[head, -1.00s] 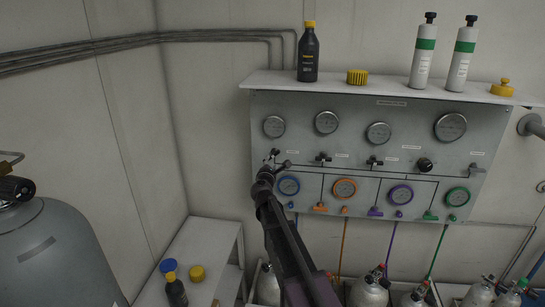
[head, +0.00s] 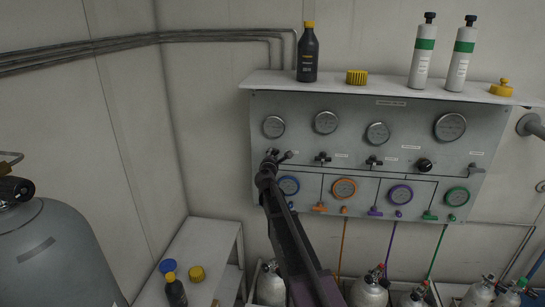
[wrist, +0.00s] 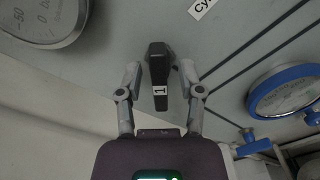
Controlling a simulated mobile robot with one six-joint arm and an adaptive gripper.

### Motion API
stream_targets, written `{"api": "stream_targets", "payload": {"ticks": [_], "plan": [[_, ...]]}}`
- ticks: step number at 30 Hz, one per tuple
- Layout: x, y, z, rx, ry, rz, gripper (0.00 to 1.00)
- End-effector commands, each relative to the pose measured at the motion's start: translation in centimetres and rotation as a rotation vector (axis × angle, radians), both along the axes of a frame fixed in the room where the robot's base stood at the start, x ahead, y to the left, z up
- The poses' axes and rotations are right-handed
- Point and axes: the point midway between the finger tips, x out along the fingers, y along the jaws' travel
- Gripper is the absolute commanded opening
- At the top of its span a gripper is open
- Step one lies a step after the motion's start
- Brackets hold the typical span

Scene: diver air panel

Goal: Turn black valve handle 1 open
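Black valve handle 1 (wrist: 160,78) is a dark lever with a white "1" label in the middle of the wrist view. It points down the picture, toward my gripper's palm. My gripper (wrist: 160,72) is open, with one finger on each side of the handle. Gaps show between the fingers and the handle, and I see no clear contact. In the head view my gripper (head: 278,156) is at the left of the grey panel (head: 350,103), under the leftmost upper gauge. There it mostly hides handle 1.
A blue-ringed gauge (head: 289,186) sits just below right of my gripper; a blue handle (wrist: 254,147) shows in the wrist view. More black valve handles (head: 322,158) run along the panel to the right. Bottles stand on the shelf (head: 390,84) above.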

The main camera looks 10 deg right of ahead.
Motion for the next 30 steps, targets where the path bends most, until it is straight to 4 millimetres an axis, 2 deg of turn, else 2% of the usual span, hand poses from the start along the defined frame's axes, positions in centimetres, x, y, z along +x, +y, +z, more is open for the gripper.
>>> {"api": "stream_targets", "payload": {"ticks": [1,3,4,19,30], "plan": [[-0.01,0.02,0.0,0.0,0.0,0.0,0.25],[-0.01,0.03,0.0,0.0,0.0,0.0,0.04],[-0.01,0.04,0.0,0.0,0.0,0.0,0.0],[0.02,0.12,0.02,-0.04,0.013,0.001,0.0],[0.04,0.2,0.05,-0.245,0.08,0.001,0.0]]}}
